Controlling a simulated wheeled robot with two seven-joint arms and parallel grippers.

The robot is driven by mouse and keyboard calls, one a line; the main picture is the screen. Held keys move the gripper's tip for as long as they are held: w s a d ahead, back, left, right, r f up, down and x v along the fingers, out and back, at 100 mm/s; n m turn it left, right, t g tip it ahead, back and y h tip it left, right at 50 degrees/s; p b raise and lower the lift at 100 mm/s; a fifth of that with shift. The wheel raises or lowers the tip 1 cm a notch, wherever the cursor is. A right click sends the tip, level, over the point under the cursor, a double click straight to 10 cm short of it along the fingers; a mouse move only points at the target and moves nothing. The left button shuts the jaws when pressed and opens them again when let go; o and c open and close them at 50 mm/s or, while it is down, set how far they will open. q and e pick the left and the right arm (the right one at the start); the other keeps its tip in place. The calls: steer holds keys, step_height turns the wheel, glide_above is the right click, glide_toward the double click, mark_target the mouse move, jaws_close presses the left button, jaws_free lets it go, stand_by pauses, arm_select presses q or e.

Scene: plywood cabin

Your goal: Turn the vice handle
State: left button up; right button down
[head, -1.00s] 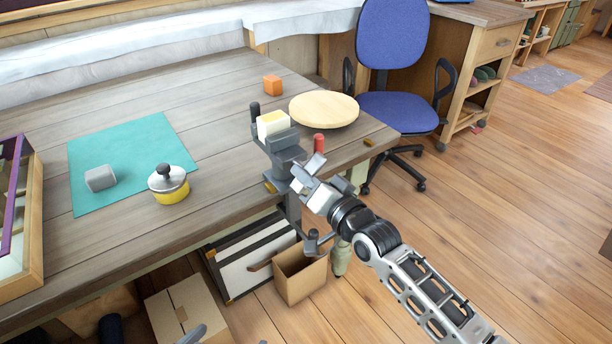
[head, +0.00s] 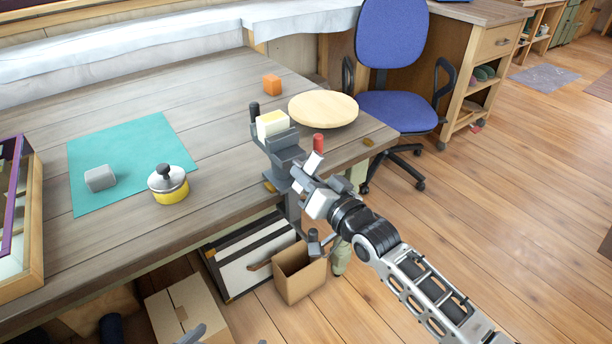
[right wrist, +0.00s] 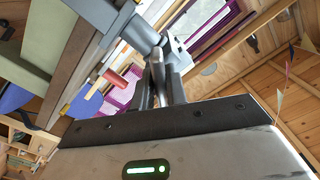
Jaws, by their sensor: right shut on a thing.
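The grey vice (head: 284,158) is fixed at the front right edge of the workbench. A cream and yellow block (head: 271,124) sits at the top of its jaws. My right gripper (head: 301,179) is at the front of the vice and is shut on the vice handle, which its fingers largely hide in the head view. In the right wrist view, the fingers (right wrist: 160,82) come close together at a grey metal part of the vice (right wrist: 138,35).
A red cylinder (head: 318,143) stands close behind my right gripper. A yellow lidded pot (head: 170,190) is to the left. An open cardboard box (head: 300,281) is on the floor below.

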steer(key=shift+w+d+f+n+p, duration=0.1)
steer(key=shift+n+p, duration=0.05)
steer(key=shift+n, duration=1)
steer(key=shift+d+n+p, duration=0.1)
steer(key=shift+n+p, duration=0.05)
steer(key=shift+n, duration=1)
steer(key=shift+w+d+n+p, duration=0.1)
steer(key=shift+n+p, duration=0.25)
steer(key=shift+n, duration=1.95)
steer(key=shift+w+d+n, duration=0.1)
steer(key=shift+n, duration=2.1)
steer(key=shift+d+r+n, duration=0.1)
steer(key=shift+r+n, duration=0.1)
steer(key=shift+n, duration=2)
